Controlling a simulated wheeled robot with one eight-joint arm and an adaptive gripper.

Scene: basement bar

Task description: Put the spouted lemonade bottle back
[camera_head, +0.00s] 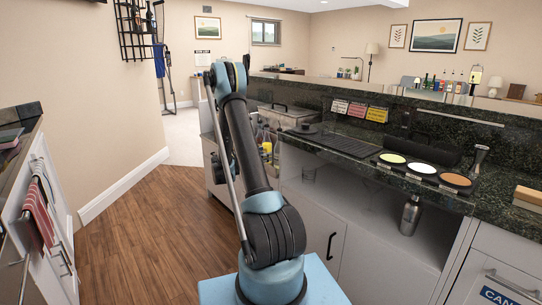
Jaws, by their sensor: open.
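The dark counter (490,195) runs along the right with a black mat (345,143), round coloured dishes (421,168) and a jigger (478,158). A steel shaker (410,215) stands on the shelf below. Several bottles (440,84) stand at the back right. The wood floor (150,230) is clear at left.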

